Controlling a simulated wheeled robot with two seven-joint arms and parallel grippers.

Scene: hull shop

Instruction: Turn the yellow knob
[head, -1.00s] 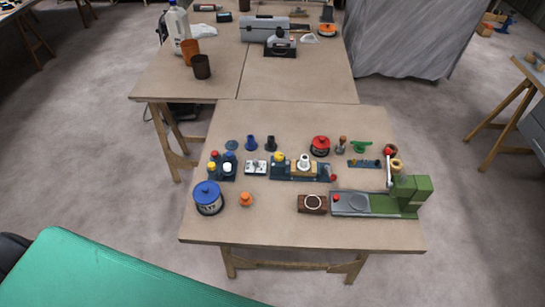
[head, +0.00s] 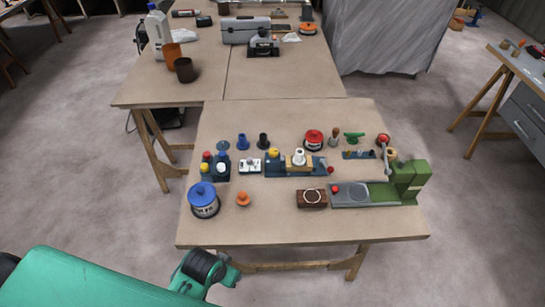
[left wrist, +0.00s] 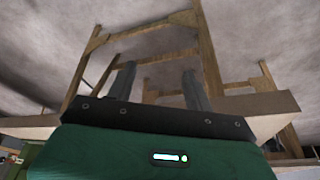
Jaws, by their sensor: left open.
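A yellow knob (head: 273,153) sits on the left end of a long dark blue fixture (head: 283,171) in the middle of the front table. A second, smaller yellow top (head: 206,168) shows among the red, blue and white tops of a cluster at the left. I cannot tell from the picture which way either is turned. My left gripper (left wrist: 158,82) shows in the left wrist view with its two fingers apart and nothing between them. It faces the wooden table legs, away from the knobs. In the head view only my green left arm shows at bottom left. My right gripper is out of view.
The front table (head: 300,228) also carries a blue-lidded tin (head: 204,201), an orange knob (head: 243,199), a brown block with a ring (head: 312,198), a green-and-grey machine (head: 408,182) and a red-topped tin (head: 314,140). Its front strip is clear.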

